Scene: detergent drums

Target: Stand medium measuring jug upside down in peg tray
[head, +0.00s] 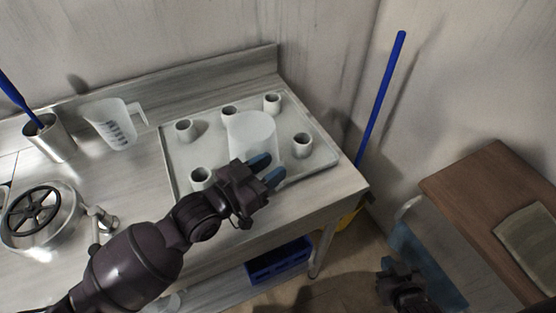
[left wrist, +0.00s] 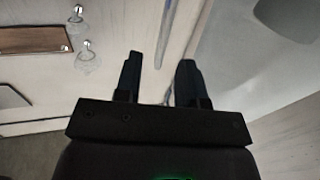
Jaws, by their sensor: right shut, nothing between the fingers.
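A pale translucent jug (head: 252,130) stands upside down near the middle of the peg tray (head: 181,158), its flat base up. Its handle is not visible, and I cannot tell whether a peg is inside it. My left gripper (head: 267,169) is open just in front of the jug's lower part in the head view and hides some of it. The left wrist view shows its two fingers (left wrist: 159,80) apart with nothing clearly held between them. Another jug (head: 113,125) with dark scale marks stands left of the tray. My right gripper (head: 388,265) is shut and empty at the lower right, away from the tray.
Several short hollow pegs, one of them a front peg (head: 200,178), stand around the jug. A metal cup (head: 50,138) with a blue-handled tool and a drum with a black handwheel (head: 33,211) are at left. A wooden table (head: 470,185) stands at right.

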